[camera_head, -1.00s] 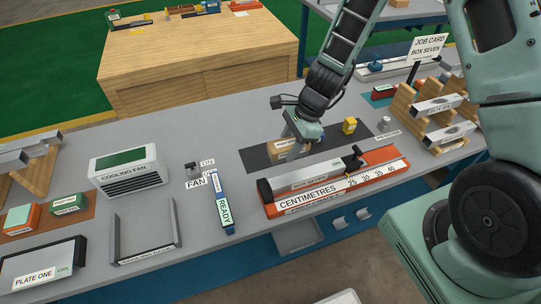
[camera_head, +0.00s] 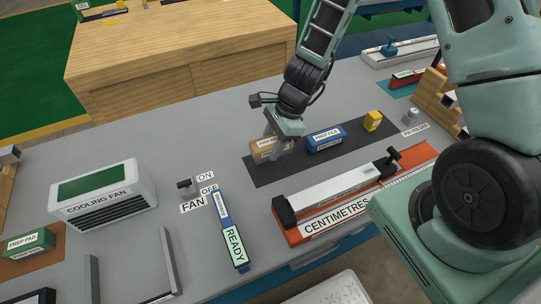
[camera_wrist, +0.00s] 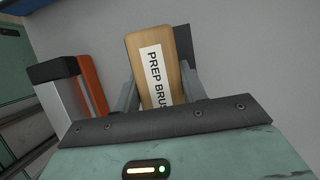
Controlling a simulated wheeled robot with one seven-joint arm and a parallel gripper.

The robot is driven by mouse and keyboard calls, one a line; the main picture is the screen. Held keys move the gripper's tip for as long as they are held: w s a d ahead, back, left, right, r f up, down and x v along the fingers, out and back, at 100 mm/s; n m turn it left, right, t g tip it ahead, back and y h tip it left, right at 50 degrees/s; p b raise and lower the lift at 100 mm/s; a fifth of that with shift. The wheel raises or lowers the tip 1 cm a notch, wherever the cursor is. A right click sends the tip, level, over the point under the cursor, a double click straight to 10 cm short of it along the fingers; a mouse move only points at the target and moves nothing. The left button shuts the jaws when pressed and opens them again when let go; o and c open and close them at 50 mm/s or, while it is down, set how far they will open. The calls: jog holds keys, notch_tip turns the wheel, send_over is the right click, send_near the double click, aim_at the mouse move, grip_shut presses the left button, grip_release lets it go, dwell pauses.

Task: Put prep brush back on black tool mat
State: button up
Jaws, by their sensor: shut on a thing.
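The prep brush (camera_head: 266,151) is a tan block with a white label, at the left end of the black tool mat (camera_head: 305,164). My gripper (camera_head: 279,148) is shut on it from above. In the wrist view the brush (camera_wrist: 159,62) sits between the two fingers (camera_wrist: 160,92), its label reading along its length. A dark strip of the mat (camera_wrist: 183,46) shows just beside it. Whether the brush's underside touches the mat is hidden.
A blue prep file (camera_head: 325,139) and a yellow block (camera_head: 373,121) lie on the mat to the right. The orange centimetre rule fixture (camera_head: 330,208) stands in front.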

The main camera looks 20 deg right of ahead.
jog(key=shift+f+b, duration=0.3)
jog(key=shift+f, duration=1.95)
jog(key=shift+f, duration=0.15)
jog(key=o, duration=1)
